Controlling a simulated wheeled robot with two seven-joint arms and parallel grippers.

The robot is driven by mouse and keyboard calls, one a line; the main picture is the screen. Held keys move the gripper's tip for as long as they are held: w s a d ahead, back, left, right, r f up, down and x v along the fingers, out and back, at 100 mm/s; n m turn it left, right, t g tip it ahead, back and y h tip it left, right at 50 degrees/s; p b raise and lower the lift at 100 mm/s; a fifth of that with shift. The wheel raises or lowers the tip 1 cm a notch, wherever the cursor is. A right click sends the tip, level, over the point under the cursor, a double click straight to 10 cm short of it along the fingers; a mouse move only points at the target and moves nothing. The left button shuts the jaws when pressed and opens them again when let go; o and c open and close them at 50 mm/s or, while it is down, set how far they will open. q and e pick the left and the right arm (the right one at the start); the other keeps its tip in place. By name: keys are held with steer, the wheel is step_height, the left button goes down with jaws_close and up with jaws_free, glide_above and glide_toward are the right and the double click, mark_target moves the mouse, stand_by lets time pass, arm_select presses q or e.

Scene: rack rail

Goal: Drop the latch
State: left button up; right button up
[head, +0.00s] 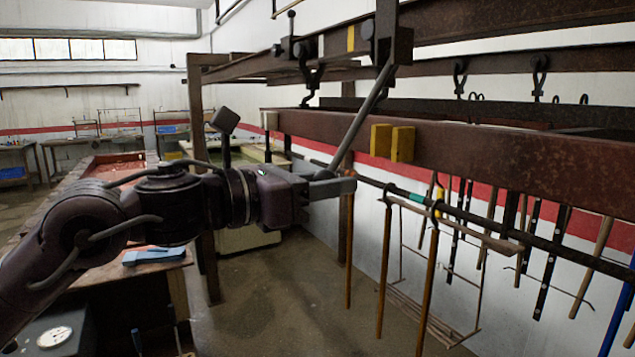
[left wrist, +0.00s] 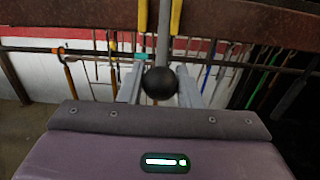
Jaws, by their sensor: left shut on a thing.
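The latch is a grey bar (head: 364,112) hung from a dark bracket (head: 395,45) on the upper rail. It slants down and toward me, clear of the beam. In the left wrist view the bar (left wrist: 163,38) ends in a black ball knob (left wrist: 160,83). My left gripper (head: 345,186) is shut on this knob, with a finger on each side of it. Two yellow blocks (head: 402,144) stick out from the rusty beam. In the left wrist view the bar lines up between them. My right gripper is out of view.
The rusty beam (head: 500,162) runs across the right side. Below it a dark rail (head: 550,244) carries several hanging tools and a wire frame. A wooden post (head: 204,190) stands behind my left arm. A bench with a blue item (head: 154,256) is at lower left. The floor below is open.

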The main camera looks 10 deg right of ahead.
arm_select(q)
steer(key=w+d+f, duration=0.1)
steer(key=d, duration=0.4)
steer(key=w+d+f+b, duration=0.1)
steer(key=w+d+f, duration=0.1)
steer(key=d, duration=0.4)
steer(key=shift+w, duration=0.3)
steer(key=shift+f, duration=0.1)
steer(key=o, duration=0.9)
steer(key=shift+b+v, duration=2)
steer(key=shift+v, duration=1.5)
